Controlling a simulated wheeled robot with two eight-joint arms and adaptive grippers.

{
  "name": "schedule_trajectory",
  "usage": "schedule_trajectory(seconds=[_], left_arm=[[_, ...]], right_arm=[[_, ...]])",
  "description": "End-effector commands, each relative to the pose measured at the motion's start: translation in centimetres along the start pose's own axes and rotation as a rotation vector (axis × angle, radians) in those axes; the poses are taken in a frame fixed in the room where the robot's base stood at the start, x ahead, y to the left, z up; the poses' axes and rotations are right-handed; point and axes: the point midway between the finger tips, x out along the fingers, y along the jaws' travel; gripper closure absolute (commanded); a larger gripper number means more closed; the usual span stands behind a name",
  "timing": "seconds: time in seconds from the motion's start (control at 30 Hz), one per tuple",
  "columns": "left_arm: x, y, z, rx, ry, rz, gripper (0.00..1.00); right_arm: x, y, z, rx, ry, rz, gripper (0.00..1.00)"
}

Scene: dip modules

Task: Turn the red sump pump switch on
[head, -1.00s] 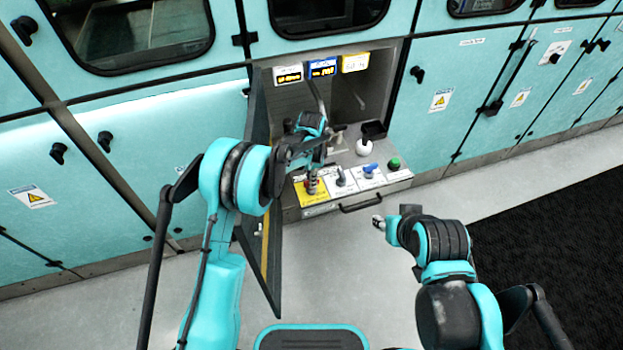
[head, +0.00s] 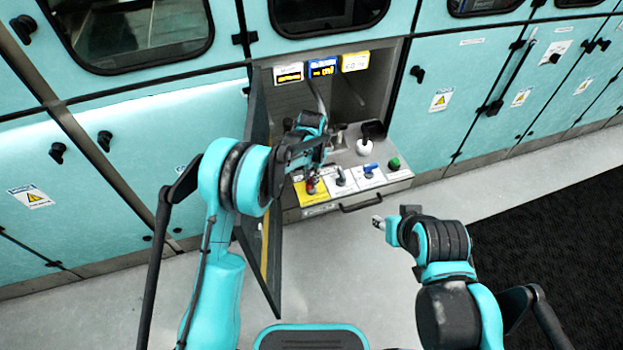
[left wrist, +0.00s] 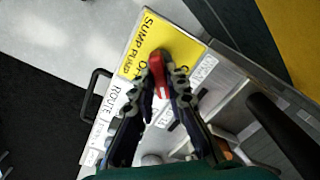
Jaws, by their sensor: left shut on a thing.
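The red sump pump switch (left wrist: 159,70) stands on a yellow label panel (left wrist: 150,38) marked "SUMP PUMP" in the left wrist view. My left gripper (left wrist: 161,82) is shut on the red switch, with a dark finger on each side of it. In the head view the left gripper (head: 315,176) reaches down to the yellow panel at the left end of the control drawer, and it partly hides the switch. My right gripper (head: 378,223) hangs apart from the drawer at the lower right, and its finger opening is too small to tell.
Beside the yellow panel are a grey switch (head: 341,180), a blue switch (head: 370,168) and a green button (head: 394,164). A white ball-shaped knob (head: 363,147) stands behind. An open dark cabinet door (head: 262,230) hangs close to my left arm. Lit displays (head: 322,68) sit above.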

Motion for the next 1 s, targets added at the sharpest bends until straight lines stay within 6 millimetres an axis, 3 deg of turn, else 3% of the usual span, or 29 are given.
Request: schedule_trajectory(seconds=[0.6, 1.0], left_arm=[[-0.01, -0.01, -0.03, -0.569, 0.001, 0.000, 1.00], [-0.02, -0.01, -0.03, -0.800, 0.001, 0.000, 1.00]], right_arm=[[0.13, 0.00, 0.09, 0.000, 0.000, 0.000, 0.60], [0.17, 0.00, 0.12, 0.000, 0.000, 0.000, 0.60]])
